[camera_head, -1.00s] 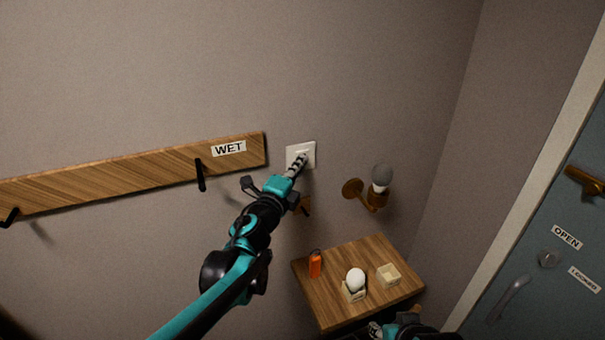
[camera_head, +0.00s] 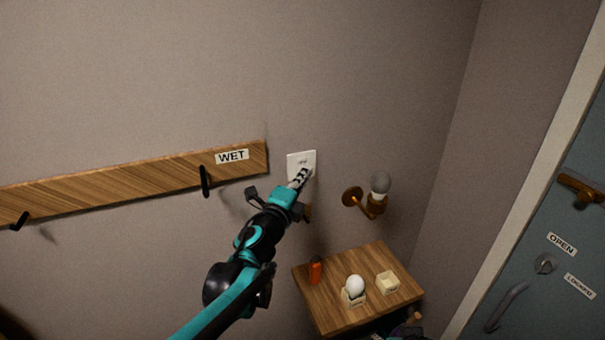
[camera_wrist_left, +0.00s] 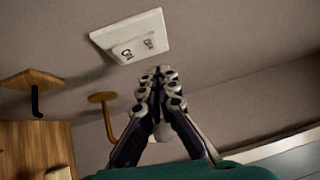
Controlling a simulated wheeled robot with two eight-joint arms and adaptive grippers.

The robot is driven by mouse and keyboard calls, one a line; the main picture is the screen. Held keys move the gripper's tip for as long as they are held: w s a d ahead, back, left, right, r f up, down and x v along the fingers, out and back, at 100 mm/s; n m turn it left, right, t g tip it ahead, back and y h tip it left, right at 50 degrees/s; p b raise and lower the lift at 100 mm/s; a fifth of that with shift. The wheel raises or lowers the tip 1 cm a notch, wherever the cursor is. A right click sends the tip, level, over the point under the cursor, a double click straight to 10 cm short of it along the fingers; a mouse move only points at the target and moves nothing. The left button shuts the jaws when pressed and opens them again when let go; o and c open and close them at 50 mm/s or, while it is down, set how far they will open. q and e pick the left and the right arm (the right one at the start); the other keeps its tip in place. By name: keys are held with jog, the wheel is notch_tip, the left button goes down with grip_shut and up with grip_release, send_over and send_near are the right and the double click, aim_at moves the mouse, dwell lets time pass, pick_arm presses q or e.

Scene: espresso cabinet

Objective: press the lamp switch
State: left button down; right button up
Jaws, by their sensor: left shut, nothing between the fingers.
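The white lamp switch plate (camera_head: 301,158) is on the wall right of the wooden rail. In the left wrist view the plate (camera_wrist_left: 150,22) shows a raised rocker (camera_wrist_left: 138,49) with dark lettering that seems to include "ON". My left gripper (camera_head: 303,176) is shut and empty. In the head view its tips overlap the plate's lower part; in the wrist view the tips (camera_wrist_left: 157,73) appear below the rocker, apart from it. The wall lamp (camera_head: 374,207) has a brass bracket and a grey bulb (camera_head: 380,183) that does not look brightly lit.
A wooden rail (camera_head: 120,184) with black hooks and a "WET" label is left of the plate. A blue-grey door (camera_head: 540,290) is at right.

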pick_arm(q)
jog(key=r+p+v, duration=0.1)
jog(key=r+v, duration=0.1)
jog(key=v, duration=0.8)
jog(key=shift+s+d+p, duration=0.15)
jog(key=shift+s+p, duration=0.15)
pick_arm(e)
jog(key=shift+s+d+r, duration=0.1)
jog(key=shift+s+r, duration=0.1)
jog(key=shift+r, duration=0.75)
pick_arm(q)
jog(key=s+a+f+n+g+y+b, duration=0.25)
jog(key=s+a+f+n+y, duration=0.2)
jog(key=a+f+n, duration=0.3)
jog(key=s+a+f+n+g+y+b, duration=0.1)
jog(key=s+a+f+n+y+b, duration=0.25)
jog(key=a+f+n+y, duration=0.35)
jog(key=s+d+f+n+g+h+b, duration=0.1)
jog(key=s+f+n+g+h, duration=0.3)
jog(key=s+f, duration=1)
jog(key=n+g+b, duration=0.1)
jog(key=n+g, duration=0.2)
jog(key=n, duration=0.2)
jog(key=shift+s+d+b, duration=0.25)
jog(key=shift+b, duration=0.05)
pick_arm(e)
notch_tip(320, 180, down, 9)
jog(key=shift+r, duration=0.2)
